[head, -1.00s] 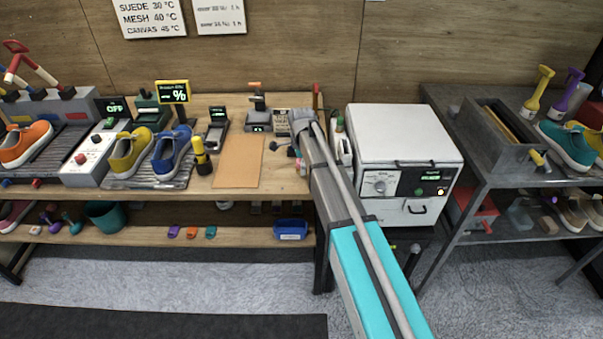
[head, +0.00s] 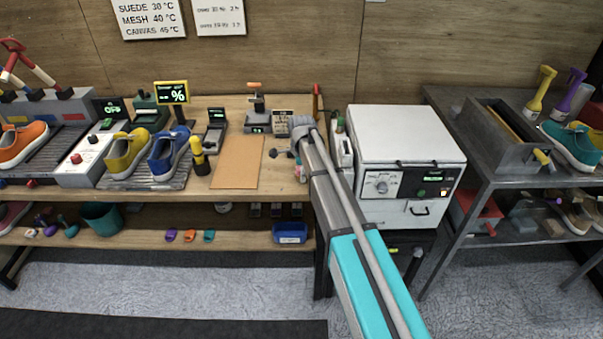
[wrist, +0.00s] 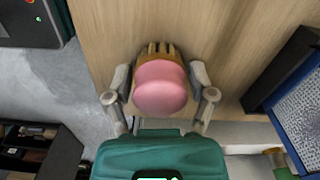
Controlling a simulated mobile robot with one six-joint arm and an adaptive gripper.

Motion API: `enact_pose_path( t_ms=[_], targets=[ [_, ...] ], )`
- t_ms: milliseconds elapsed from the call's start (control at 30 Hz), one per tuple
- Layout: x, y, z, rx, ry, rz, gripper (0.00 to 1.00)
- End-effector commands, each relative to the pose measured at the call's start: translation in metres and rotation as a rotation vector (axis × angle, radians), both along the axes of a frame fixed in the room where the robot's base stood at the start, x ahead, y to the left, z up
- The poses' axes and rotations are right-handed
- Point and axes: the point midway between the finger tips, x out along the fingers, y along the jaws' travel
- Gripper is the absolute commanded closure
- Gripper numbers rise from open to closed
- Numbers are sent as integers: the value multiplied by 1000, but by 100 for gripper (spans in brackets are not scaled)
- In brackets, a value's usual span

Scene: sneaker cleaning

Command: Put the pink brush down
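In the wrist view the pink brush (wrist: 160,88) sits between the two fingers of my gripper (wrist: 160,82), its rounded pink end towards the camera. Its tan bristle end (wrist: 160,50) points away, over the bare wood of the table. The fingers lie close against both sides of the brush, so the gripper looks shut on it. I cannot tell whether the bristles touch the wood. In the head view my arm hides most of the gripper, and a bit of pink (head: 300,173) shows beside it at the right end of the wooden table.
A tan mat (head: 237,162) lies left of the gripper. A small scale-like device (head: 257,118) stands behind, and a white oven-like box (head: 405,150) stands right. Blue and yellow shoes rest on a rack (head: 145,181) further left. A blue bin (head: 290,233) is on the shelf below.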

Motion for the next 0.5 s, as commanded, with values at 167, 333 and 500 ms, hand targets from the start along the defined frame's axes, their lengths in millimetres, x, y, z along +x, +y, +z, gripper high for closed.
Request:
enact_pose_path(
  t_ms=[167,333,500],
  targets=[
    [0,0,0,0,0,0,2],
    [0,0,0,0,0,0,2],
    [0,0,0,0,0,0,2]
  ],
)
